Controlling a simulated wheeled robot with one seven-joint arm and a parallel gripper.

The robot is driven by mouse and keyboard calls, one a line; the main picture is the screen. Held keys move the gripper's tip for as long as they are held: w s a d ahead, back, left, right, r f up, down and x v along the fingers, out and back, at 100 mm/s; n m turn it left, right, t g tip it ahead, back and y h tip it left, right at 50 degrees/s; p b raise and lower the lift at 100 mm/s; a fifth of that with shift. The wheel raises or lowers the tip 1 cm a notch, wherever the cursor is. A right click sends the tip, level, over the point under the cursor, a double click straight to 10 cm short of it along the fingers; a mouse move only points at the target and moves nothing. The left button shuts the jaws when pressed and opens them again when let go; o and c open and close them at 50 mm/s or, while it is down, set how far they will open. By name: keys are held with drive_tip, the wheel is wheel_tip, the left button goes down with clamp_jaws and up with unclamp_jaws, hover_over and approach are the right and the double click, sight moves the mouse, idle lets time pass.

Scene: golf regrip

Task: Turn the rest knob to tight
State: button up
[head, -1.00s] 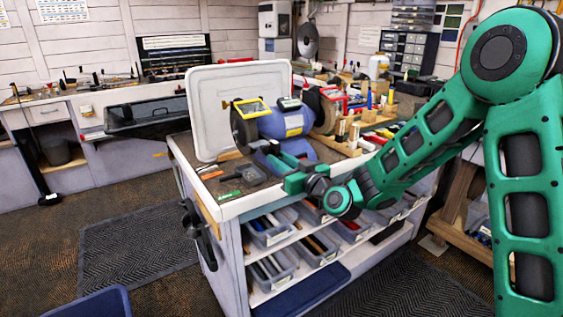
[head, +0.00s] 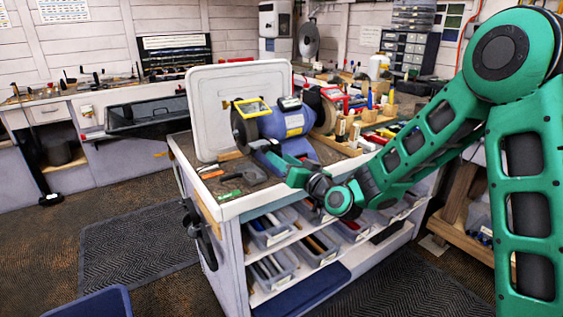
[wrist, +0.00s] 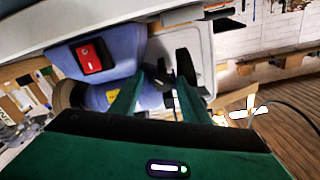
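The blue bench grinder (head: 285,122) stands on the bench, with its yellow-framed eye shield at left. In the wrist view its blue housing (wrist: 88,62) carries a red switch. A small dark knob (wrist: 157,78), which looks like the rest knob, shows between my fingers. My gripper (head: 272,158) is at the grinder's front lower side. In the wrist view my gripper (wrist: 163,75) has its two fingers apart, one on each side of the knob. I cannot tell whether either finger touches it. The knob's marking for tight is not visible.
A white upright panel (head: 212,112) stands behind the grinder. Hand tools (head: 228,177) lie on the bench's front left corner. Wooden blocks and bottles (head: 375,115) crowd the right side. Bins (head: 270,232) fill the shelves below. A black clamp-like fitting (head: 196,222) sticks out at the bench's left end.

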drive_tip(key=shift+s+a, duration=0.1)
drive_tip(key=v, duration=1)
drive_tip(key=shift+s+d, duration=0.2)
drive_tip(key=shift+d, duration=0.05)
drive_tip(key=shift+w+a+n, duration=0.75)
drive_tip(key=shift+w+a, duration=0.25)
drive_tip(key=shift+w, duration=0.45)
drive_tip(key=shift+w+a+n, duration=0.7)
drive_tip(key=shift+w+a, duration=0.35)
drive_tip(key=shift+w, duration=0.45)
drive_tip(key=shift+w+a+n, duration=0.75)
drive_tip(key=shift+w+a, duration=0.25)
drive_tip(key=shift+w, duration=0.45)
drive_tip(key=c, duration=1)
